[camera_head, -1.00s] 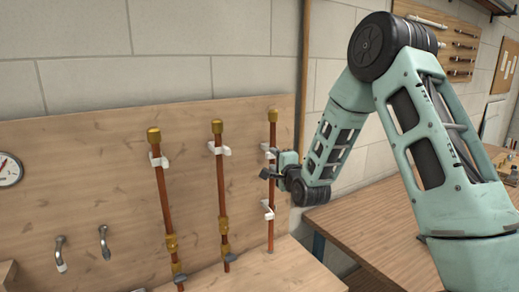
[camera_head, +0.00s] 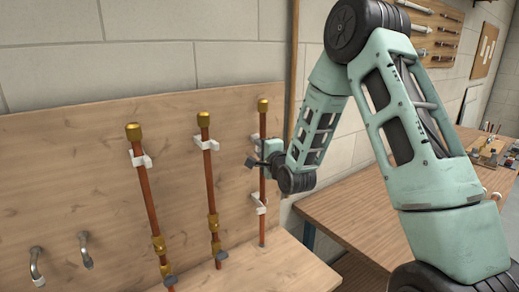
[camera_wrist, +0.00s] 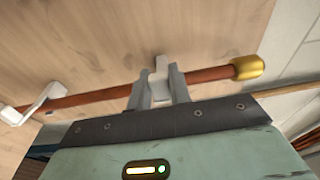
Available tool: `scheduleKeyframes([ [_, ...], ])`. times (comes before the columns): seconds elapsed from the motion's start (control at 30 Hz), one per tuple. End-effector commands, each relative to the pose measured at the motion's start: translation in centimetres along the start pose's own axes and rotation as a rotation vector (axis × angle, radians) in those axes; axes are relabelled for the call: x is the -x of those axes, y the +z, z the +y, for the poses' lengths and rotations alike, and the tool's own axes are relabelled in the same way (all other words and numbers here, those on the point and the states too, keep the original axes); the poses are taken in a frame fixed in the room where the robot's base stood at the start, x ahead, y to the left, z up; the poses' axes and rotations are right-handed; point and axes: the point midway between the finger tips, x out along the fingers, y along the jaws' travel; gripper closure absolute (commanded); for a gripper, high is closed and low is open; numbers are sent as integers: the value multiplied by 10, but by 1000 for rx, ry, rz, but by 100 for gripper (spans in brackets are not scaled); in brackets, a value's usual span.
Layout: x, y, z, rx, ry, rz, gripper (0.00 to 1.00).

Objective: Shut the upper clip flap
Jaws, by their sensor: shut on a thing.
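The rightmost copper pipe (camera_head: 262,184) stands upright on the wooden panel and has a brass cap. The white upper clip (camera_head: 254,138) holds it near the top, partly hidden by my gripper (camera_head: 256,163). In the wrist view the fingers of my gripper (camera_wrist: 158,88) reach across the pipe (camera_wrist: 209,75) on both sides of the white upper clip flap (camera_wrist: 161,66). They are shut on the flap. Whether the flap is latched cannot be told. The white lower clip (camera_head: 259,204) is further down the same pipe; in the wrist view its flap (camera_wrist: 45,96) sticks out.
Two more capped copper pipes (camera_head: 147,195) (camera_head: 208,165) with white clips stand to the left. A wooden workbench (camera_head: 345,213) lies to the right, behind my arm.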

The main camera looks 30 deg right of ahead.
Motion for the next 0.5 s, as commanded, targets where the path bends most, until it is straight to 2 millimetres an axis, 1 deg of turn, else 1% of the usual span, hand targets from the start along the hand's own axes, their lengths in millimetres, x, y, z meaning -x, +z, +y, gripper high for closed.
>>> scheduleKeyframes([
  [0.27, 1, -2, 1, 1, 0, -31, 100],
  [0.5, 3, -8, 2, 2, 0, -157, 100],
])
